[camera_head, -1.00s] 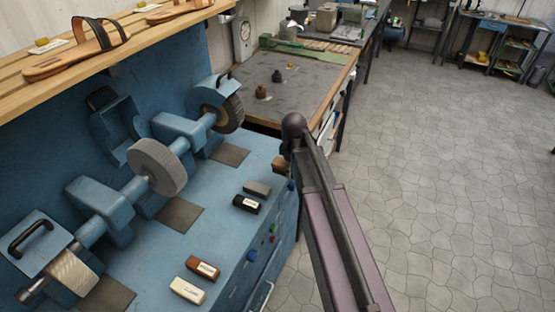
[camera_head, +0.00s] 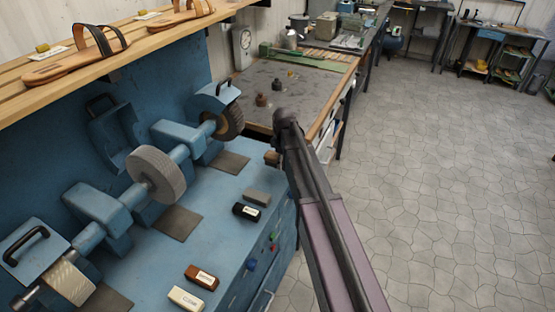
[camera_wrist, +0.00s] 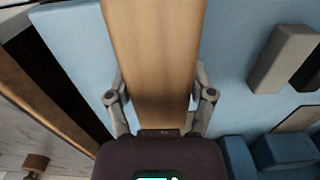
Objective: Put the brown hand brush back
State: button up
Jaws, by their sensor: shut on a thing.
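The brown hand brush (camera_wrist: 155,60) fills the middle of the wrist view as a long light-brown wooden body. My gripper (camera_wrist: 160,97) is shut on it, with one finger along each side. The brush lies over the blue machine top in that view, and its far end runs out of the top of the picture. I cannot see its bristles. In the head view only a small brown part of the brush (camera_head: 272,158) shows beside my arm, near the machine's far right corner. My arm hides the gripper there.
The blue finishing machine (camera_head: 225,180) carries wheels and several small blocks, among them a black one (camera_head: 246,211) and a brown one (camera_head: 202,277). Beyond it stands a grey-topped bench (camera_head: 300,80) with two small dark pots. A shelf with sandals (camera_head: 85,65) overhangs at upper left. The floor at right is clear.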

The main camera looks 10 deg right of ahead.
jog(key=w, duration=0.5)
jog(key=shift+w+a+f, duration=0.3)
jog(key=shift+a, duration=0.1)
jog(key=shift+w, duration=0.15)
jog(key=shift+w, duration=0.25)
jog(key=shift+w+a+f+b, duration=0.1)
jog(key=shift+w+f+b, duration=0.2)
jog(key=shift+f+b, duration=1.5)
jog(key=shift+b, duration=0.25)
jog(key=shift+f, duration=0.1)
jog(key=o, duration=1)
jog(key=shift+c, duration=0.2)
